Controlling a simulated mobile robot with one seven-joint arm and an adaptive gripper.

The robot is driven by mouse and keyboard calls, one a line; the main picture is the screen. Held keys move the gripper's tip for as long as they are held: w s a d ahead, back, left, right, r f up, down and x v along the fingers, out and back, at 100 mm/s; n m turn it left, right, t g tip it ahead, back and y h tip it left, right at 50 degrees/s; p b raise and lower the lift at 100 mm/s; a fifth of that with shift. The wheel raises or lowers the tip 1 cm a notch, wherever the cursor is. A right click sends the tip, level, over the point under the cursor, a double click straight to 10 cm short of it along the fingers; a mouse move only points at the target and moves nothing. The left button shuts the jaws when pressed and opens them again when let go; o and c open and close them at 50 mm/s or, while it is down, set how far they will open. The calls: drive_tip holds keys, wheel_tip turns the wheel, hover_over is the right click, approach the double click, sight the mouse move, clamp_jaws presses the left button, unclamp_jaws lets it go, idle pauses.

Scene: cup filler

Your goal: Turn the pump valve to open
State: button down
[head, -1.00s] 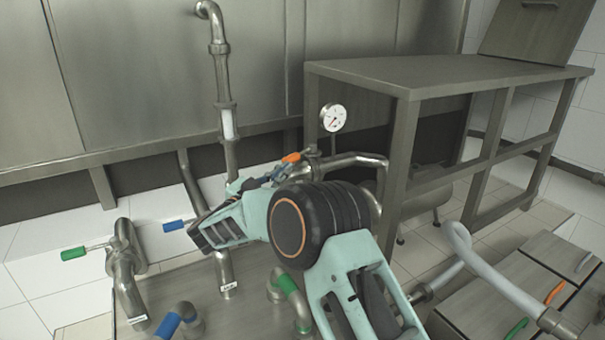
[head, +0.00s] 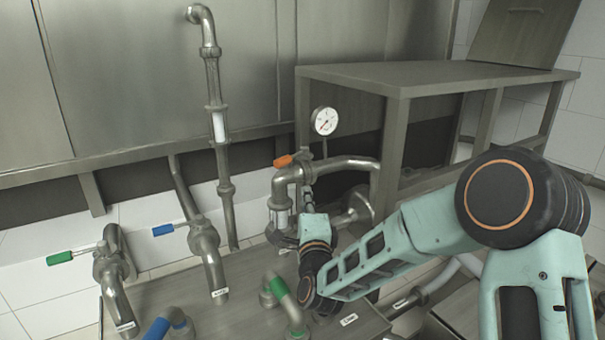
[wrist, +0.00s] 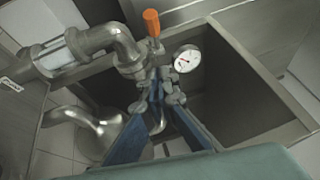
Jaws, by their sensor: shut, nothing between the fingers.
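A valve with an orange handle (head: 283,161) sits on top of a bent metal pipe, left of and below a round white gauge. In the wrist view the orange handle (wrist: 151,22) points up, just beyond the fingers. My gripper (head: 307,190) is right of and below this handle in the head view, close to the pipe. In the wrist view the blue fingers (wrist: 160,85) converge at their tips and hold nothing. I cannot tell whether they touch the pipework. The pipe labels are too small to read surely, so which valve is the pump's is unclear.
The gauge (head: 324,121) stands close by the orange handle. Left are valves with a green handle (head: 62,258) and a blue handle (head: 163,230). A metal bench (head: 420,75) stands behind at right. A bent pipe with a green band (head: 278,288) rises in front.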

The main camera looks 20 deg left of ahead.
sight(274, 165)
drive_tip(key=shift+y, duration=0.3)
drive_tip(key=p+x, duration=0.1)
drive_tip(key=x, duration=0.2)
drive_tip(key=a+p+x, duration=0.1)
drive_tip(key=x, duration=0.3)
drive_tip(key=s+a+p+x, duration=0.1)
drive_tip(key=x, duration=0.3)
drive_tip(key=shift+a+p, duration=0.15)
drive_tip(key=shift+p, duration=0.2)
drive_tip(key=shift+w+a, duration=0.25)
drive_tip(key=shift+a, duration=0.2)
drive_tip(key=a+b, duration=0.1)
drive_tip(key=b, duration=0.1)
drive_tip(key=a+b, duration=0.1)
drive_tip(key=b, duration=0.1)
drive_tip(key=a+b, duration=0.2)
drive_tip(key=b, duration=0.1)
drive_tip(key=shift+w+f, duration=0.25)
drive_tip(key=shift+w+a+r+b, duration=0.1)
drive_tip(key=shift+w+a+b, duration=0.05)
drive_tip(key=shift+a+b, duration=0.4)
drive_tip(key=shift+r, duration=0.35)
